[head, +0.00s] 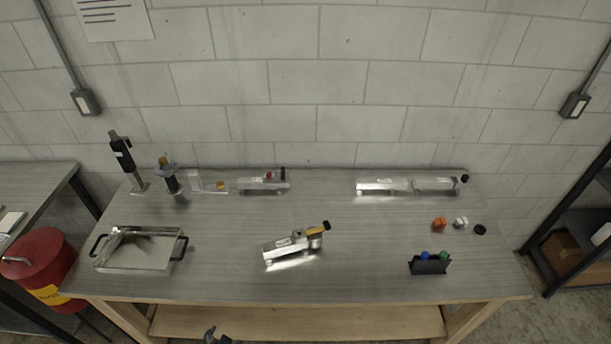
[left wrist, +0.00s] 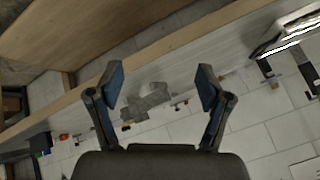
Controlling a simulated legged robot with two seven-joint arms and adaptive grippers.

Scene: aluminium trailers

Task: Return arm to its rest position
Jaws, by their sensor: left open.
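My left gripper (left wrist: 161,75) is open in the left wrist view, its two blue-padded fingers wide apart with nothing between them. A small dark gripper part (head: 214,336) shows at the bottom edge of the head view, in front of the table and below its top. It is apart from everything on the table. My arm links are out of the head view. My right gripper is not seen. An aluminium trailer (head: 292,245) with a yellow and black part at its right end stands on the middle of the table, out of my grasp.
The metal-topped table (head: 350,270) has a wooden lower shelf (head: 300,322). A handled tray (head: 140,262) sits at left, more aluminium trailers (head: 382,187) along the back, and a small dark holder (head: 428,266) at right. A red bin (head: 42,262) stands left of the table.

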